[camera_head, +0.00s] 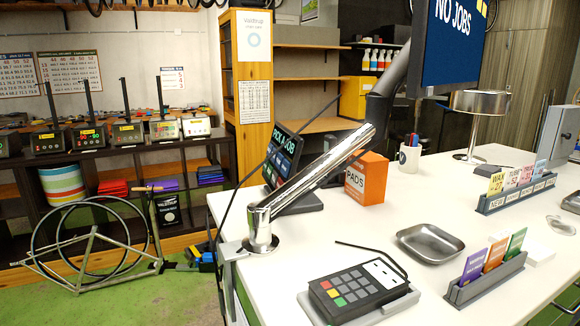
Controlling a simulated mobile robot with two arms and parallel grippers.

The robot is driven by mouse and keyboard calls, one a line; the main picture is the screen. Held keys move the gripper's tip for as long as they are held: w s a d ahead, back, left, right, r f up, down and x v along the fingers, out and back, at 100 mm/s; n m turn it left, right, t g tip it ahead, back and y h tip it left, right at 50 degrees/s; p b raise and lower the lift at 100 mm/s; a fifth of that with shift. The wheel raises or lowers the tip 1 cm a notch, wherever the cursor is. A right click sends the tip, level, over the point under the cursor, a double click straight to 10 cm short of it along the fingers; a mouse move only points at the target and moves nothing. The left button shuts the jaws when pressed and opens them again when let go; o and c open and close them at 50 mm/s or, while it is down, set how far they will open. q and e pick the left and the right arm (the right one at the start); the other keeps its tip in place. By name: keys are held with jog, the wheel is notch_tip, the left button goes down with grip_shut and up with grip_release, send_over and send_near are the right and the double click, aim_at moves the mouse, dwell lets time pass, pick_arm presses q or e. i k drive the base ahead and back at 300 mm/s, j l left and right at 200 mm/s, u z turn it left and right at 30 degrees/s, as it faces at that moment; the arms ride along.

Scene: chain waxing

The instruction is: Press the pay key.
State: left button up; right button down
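A dark card terminal (358,291) lies on a grey stand at the front of the white counter (440,200). It has several grey keys, with a red key (326,285), a yellow key (333,293) and a green key (340,301) along its left side. A small white panel (384,272) sits at its right end. I cannot read any label that marks a pay key. A tilted screen (283,156) reading "PICK A JOB" stands farther back. Neither of my grippers is in view, and nothing touches the terminal.
A chrome monitor arm (310,180) rises from the counter's left edge to a large screen (450,45). A metal dish (430,243), a card holder (486,280) and an orange box (366,178) are around the terminal. A bicycle frame (90,262) stands at left.

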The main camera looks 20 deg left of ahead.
aim_at(270, 169)
jog(key=i+j+z, duration=0.25)
jog(key=j, duration=1.25)
jog(key=j+z, duration=0.25)
jog(key=j, duration=2.1)
jog(key=i+j, duration=0.1)
jog(key=j, duration=0.75)
